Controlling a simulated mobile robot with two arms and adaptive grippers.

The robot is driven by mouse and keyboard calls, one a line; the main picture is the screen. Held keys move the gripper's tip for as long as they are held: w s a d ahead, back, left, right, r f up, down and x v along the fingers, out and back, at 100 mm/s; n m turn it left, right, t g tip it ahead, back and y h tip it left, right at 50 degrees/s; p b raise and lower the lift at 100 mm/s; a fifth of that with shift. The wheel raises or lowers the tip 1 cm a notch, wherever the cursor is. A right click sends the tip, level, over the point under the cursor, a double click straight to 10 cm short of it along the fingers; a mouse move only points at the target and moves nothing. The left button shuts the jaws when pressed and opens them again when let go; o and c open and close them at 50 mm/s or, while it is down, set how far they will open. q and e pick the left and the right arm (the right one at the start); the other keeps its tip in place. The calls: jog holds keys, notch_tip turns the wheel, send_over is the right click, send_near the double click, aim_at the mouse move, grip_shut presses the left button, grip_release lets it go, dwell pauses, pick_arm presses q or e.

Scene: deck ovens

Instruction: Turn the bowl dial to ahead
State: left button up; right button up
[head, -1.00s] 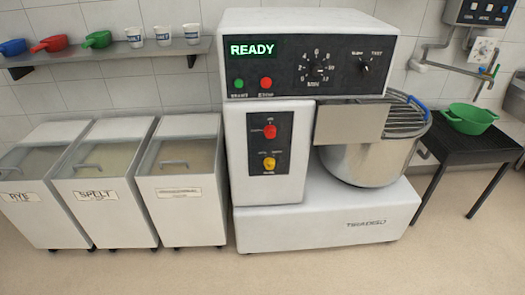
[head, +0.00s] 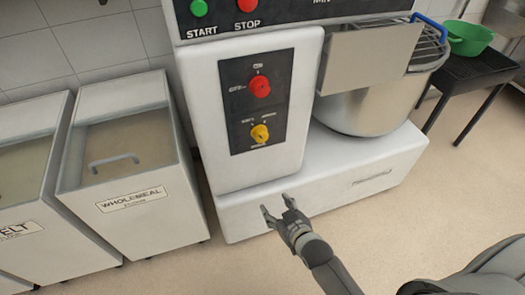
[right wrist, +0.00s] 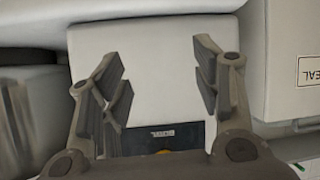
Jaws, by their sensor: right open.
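The mixer (head: 370,195) carries a dark panel (head: 285,95) with a red knob (head: 259,87) above a yellow knob (head: 260,133). The yellow one appears to be the bowl dial, but its small labels are too blurred to read. My right gripper (head: 277,205) is open and empty in front of the white lower body, below the panel and apart from both knobs. In the right wrist view its open fingers (right wrist: 158,62) frame a plain white surface, with the dark panel's edge (right wrist: 185,133) low between them. My left gripper is not in view.
A steel bowl (head: 365,110) with a guard sits on the mixer's right. Flour bins, one marked wholemeal (head: 140,192), stand at the left. A black table (head: 470,72) with a green colander (head: 468,38) is at the back right. The floor in front is clear.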

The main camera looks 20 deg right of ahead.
notch_tip(320, 180, up, 7)
jog(key=w+t+b, duration=0.2)
jog(key=b, duration=0.1)
jog(key=t+b, duration=0.4)
send_near(263, 138)
jog(key=w, duration=0.5)
jog(key=w+b, duration=0.1)
jog(key=w, duration=0.2)
jog(key=shift+a+r, duration=0.15)
jog(key=shift+a, duration=0.2)
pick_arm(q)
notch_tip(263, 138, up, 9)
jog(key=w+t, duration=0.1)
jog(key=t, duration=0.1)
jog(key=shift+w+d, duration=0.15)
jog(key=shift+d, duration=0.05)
pick_arm(e)
jog(key=shift+w+a, duration=0.1)
jog(key=shift+w, duration=0.75)
jog(key=shift+c, duration=0.5)
jog(key=c, duration=0.9)
